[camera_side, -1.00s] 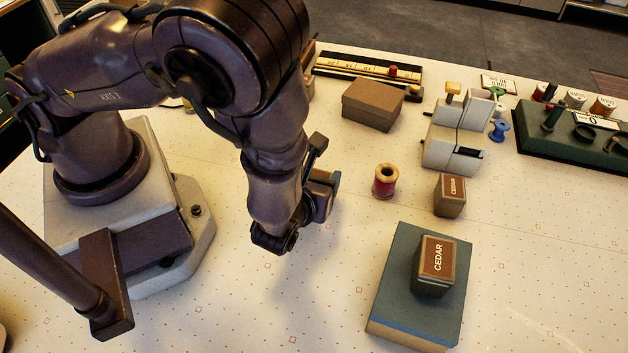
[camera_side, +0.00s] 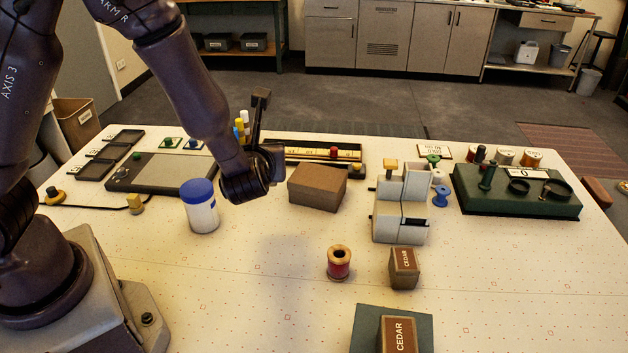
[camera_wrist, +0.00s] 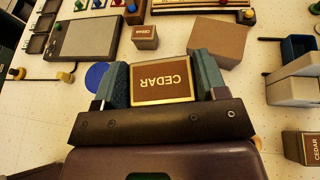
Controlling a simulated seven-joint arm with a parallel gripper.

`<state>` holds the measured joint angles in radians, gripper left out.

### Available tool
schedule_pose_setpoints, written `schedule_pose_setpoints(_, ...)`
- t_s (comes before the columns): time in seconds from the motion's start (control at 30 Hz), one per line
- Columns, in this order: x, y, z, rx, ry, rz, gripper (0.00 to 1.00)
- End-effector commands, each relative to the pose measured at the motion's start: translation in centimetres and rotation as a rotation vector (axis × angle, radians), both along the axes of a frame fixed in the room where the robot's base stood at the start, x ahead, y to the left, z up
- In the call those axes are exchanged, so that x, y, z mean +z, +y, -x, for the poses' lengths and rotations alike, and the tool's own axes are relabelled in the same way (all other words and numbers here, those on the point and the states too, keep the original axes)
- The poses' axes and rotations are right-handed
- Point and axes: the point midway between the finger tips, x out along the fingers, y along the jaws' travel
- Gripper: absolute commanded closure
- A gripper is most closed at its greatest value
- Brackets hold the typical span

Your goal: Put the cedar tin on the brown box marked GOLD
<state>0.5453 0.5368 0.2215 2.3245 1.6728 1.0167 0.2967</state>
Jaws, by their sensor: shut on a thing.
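My gripper (camera_side: 268,164) is in the air left of the plain brown box (camera_side: 318,187). In the wrist view its fingers (camera_wrist: 163,82) are shut on a brown tin (camera_wrist: 162,68) lettered CEDAR, upside down in the picture. The side view hides this held tin. The brown box (camera_wrist: 217,42) is beyond and right of the held tin in the wrist view, its visible top empty; I cannot read GOLD on it. A second CEDAR tin (camera_side: 404,268) stands on the table, and a third (camera_side: 400,335) on a blue-grey block (camera_side: 368,330).
A white jar with a blue lid (camera_side: 200,205) stands left of the brown box. A grey stepped stand (camera_side: 402,210) is right of it, and a red spool (camera_side: 339,262) in front. A long tray (camera_side: 310,151) lies behind. A small brown labelled block (camera_wrist: 145,37) shows in the wrist view.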

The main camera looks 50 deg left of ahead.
Motion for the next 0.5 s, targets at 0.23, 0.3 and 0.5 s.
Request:
schedule_pose_setpoints(0.23, 3.7, 3.4, -3.0, -0.103, -0.001, 0.001, 0.59)
schedule_pose_setpoints(0.3, 3.7, 3.0, -3.3, -0.140, 0.002, 0.000, 0.59)
schedule_pose_setpoints(0.5, 2.8, 3.0, -5.1, -0.176, 0.003, -0.001, 0.59)
